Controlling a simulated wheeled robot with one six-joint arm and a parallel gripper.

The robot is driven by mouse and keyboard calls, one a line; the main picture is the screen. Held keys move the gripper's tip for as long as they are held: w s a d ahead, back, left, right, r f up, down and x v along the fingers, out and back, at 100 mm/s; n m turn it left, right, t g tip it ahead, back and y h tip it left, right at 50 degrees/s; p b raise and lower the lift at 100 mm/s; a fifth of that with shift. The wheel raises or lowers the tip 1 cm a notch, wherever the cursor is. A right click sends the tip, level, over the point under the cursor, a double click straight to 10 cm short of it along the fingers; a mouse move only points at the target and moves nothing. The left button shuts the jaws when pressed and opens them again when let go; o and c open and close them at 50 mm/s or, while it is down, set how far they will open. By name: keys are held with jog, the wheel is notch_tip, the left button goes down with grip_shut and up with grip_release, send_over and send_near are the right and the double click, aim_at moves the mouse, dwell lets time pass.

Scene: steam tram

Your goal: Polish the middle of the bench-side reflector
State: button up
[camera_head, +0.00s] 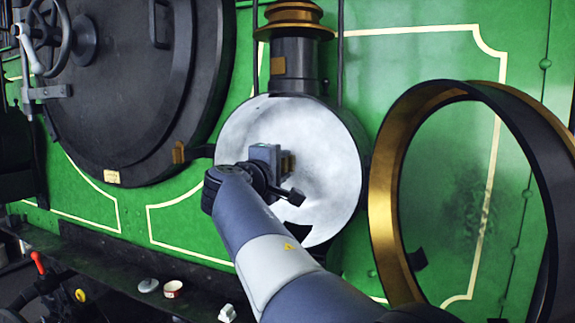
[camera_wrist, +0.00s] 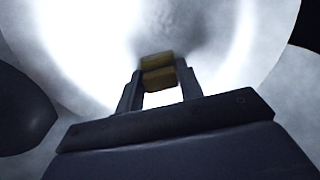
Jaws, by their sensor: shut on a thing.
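The reflector (camera_head: 325,160) is a round, silvery dish inside the black lamp housing, with cloudy grey-white patches. It also fills most of the wrist view (camera_wrist: 80,40). My gripper (camera_head: 287,163) is in front of the reflector's middle. In the wrist view my gripper (camera_wrist: 158,82) is shut on a small yellow-brown pad (camera_wrist: 157,62), held at or very near the dish surface. I cannot tell whether the pad touches it. My arm hides the lower left part of the reflector in the head view.
An open brass-rimmed lamp door (camera_head: 382,205) stands close on the right. A black round smokebox door (camera_head: 140,80) is at the left. A ledge below holds a small open tin (camera_head: 173,289), a round lid (camera_head: 147,285) and a white crumpled cloth (camera_head: 228,313).

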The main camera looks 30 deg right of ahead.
jog(key=shift+b+v, duration=0.95)
jog(key=shift+v, duration=2)
jog(key=shift+b+v, duration=0.35)
jog(key=shift+v, duration=1.1)
jog(key=shift+f, duration=0.1)
